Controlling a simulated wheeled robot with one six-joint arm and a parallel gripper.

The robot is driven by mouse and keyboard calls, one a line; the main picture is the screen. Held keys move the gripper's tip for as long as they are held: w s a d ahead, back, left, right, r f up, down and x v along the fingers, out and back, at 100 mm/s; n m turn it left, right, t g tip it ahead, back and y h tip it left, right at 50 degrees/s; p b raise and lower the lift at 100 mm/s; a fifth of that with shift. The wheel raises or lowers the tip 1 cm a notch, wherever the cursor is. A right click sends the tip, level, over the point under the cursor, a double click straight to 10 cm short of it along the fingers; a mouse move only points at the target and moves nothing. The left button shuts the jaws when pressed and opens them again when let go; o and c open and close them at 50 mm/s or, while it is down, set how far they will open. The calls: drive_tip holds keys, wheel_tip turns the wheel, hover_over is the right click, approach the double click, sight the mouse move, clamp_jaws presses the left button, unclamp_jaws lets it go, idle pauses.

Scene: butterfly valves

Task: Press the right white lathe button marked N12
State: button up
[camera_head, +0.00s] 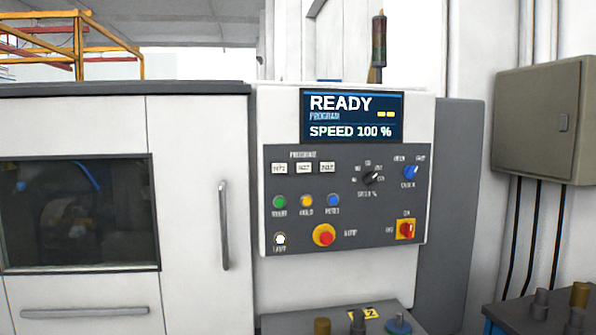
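The screen (352,116) above shows READY and SPEED 100 %. No part of my gripper shows in the head view.
Green (279,201), yellow (306,201) and blue (333,200) buttons, a red emergency knob (325,236), a speed dial (371,178) and a red switch (405,230) share the panel. A grey surface with knobs (340,318) juts out below. A grey box (540,120) hangs right.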

clamp_jaws()
idle(0.5)
idle(1.3)
